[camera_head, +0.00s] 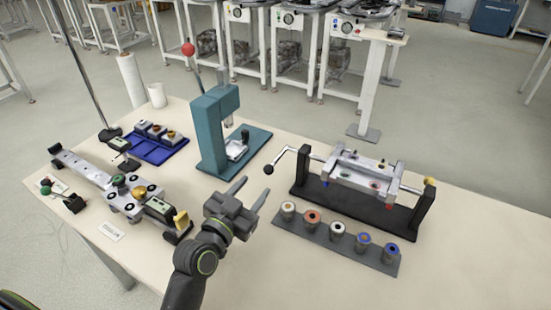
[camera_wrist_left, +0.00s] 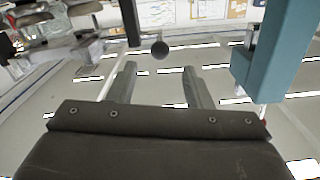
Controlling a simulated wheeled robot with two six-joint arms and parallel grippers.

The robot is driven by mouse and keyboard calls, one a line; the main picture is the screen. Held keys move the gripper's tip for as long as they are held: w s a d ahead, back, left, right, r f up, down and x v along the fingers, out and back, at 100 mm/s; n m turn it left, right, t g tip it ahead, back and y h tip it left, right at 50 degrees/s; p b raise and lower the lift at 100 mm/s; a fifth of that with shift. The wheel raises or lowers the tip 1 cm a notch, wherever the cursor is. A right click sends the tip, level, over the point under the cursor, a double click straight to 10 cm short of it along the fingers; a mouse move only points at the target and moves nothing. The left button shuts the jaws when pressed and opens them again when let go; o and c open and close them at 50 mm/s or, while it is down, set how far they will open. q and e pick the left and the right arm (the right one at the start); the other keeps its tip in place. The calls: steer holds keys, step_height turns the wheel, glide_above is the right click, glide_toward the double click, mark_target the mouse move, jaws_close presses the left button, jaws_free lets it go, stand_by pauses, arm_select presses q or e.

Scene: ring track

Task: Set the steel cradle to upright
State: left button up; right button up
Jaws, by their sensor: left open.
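The steel cradle (camera_head: 362,176) is a silver clamp-like block with coloured spots on its face, hung between two black posts on a dark base (camera_head: 352,205). It looks roughly level, though its exact tilt is hard to tell. A silver crank with a black ball knob (camera_head: 268,169) sticks out at its left end. My left gripper (camera_head: 252,188) is open and empty, apart from and just short of the knob. In the left wrist view, a black ball (camera_wrist_left: 160,47), apparently this knob, shows beyond the open fingers. My right gripper is not in view.
A teal press (camera_head: 215,130) stands left of the cradle, close to my left gripper. A grey rack (camera_head: 338,242) of several coloured-top cylinders lies in front of the cradle. A blue tray (camera_head: 155,150) and a long metal fixture (camera_head: 110,188) occupy the left. The table's front right is clear.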

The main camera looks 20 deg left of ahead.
mark_target(275, 160)
arm_select(q)
steer(key=w, duration=0.3)
steer(key=w+d+p, duration=0.1)
steer(key=w, duration=0.2)
steer(key=w+d, duration=0.1)
steer(key=w, duration=0.3)
steer(key=shift+p, duration=0.4)
steer(key=shift+w+d, duration=0.1)
steer(key=shift+w, duration=0.6)
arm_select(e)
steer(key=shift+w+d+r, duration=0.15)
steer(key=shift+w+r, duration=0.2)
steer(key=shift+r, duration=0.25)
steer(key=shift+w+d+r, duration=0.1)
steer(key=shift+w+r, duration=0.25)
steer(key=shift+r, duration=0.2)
arm_select(q)
jaws_close()
